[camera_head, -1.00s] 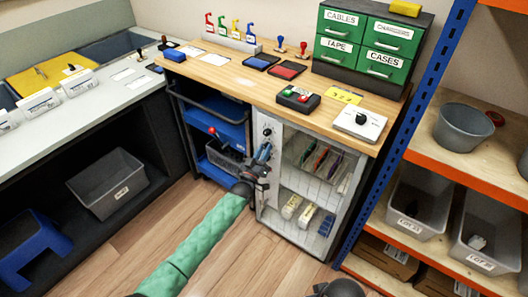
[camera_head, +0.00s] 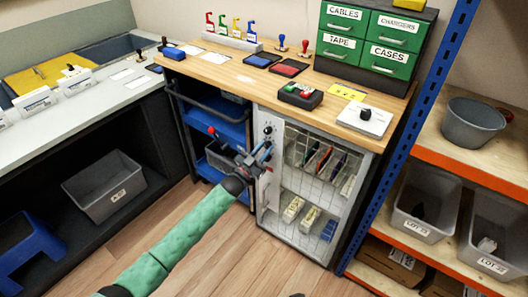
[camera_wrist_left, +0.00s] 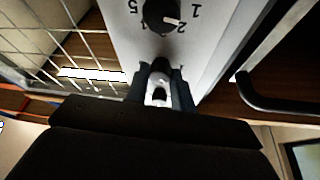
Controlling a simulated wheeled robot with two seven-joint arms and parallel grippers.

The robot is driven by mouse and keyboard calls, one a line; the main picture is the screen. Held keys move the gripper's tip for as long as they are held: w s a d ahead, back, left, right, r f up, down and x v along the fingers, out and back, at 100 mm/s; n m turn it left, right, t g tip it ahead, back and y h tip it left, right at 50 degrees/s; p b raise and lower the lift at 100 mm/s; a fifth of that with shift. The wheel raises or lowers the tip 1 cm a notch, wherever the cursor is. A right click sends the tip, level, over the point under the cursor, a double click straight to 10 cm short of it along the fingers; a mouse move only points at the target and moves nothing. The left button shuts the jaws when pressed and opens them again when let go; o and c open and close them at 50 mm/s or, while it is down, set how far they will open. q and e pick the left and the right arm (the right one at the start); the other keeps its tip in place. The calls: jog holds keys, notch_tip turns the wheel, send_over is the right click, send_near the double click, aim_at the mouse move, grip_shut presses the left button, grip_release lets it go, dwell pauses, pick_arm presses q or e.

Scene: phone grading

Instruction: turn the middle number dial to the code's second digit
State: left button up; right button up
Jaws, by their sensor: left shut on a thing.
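The white panel (camera_head: 268,190) on the front left of the mesh-fronted cabinet carries dark round dials one above another. One dial (camera_head: 268,129) shows above my left gripper (camera_head: 262,157), which is at the panel. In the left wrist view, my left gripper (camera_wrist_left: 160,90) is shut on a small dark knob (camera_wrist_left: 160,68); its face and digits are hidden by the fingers. Another black dial (camera_wrist_left: 160,15) shows beyond it, with its white pointer toward the 2. A yellow note (camera_head: 347,91) lies on the wooden top, its writing too small to read. My right gripper is not in view.
The mesh compartment (camera_head: 315,165) is to the right of the panel. A blue cart (camera_head: 215,130) with a black handle stands close on the left; a dark handle (camera_wrist_left: 270,100) is near my gripper in the wrist view. Orange-edged shelves (camera_head: 450,165) stand at right.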

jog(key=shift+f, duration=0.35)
pick_arm(q)
jog(key=o, duration=1)
jog(key=shift+s+a+f, duration=0.3)
jog(key=shift+s, duration=0.05)
jog(key=b+v, duration=0.1)
jog(key=v, duration=0.5)
jog(key=shift+s+a, duration=0.25)
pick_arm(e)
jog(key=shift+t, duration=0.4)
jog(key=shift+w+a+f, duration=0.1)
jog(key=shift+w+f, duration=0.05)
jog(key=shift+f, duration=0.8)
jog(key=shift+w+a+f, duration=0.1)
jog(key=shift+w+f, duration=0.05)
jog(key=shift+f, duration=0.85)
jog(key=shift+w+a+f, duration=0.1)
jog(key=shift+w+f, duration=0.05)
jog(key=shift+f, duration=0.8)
pick_arm(q)
jog(key=shift+f, duration=0.1)
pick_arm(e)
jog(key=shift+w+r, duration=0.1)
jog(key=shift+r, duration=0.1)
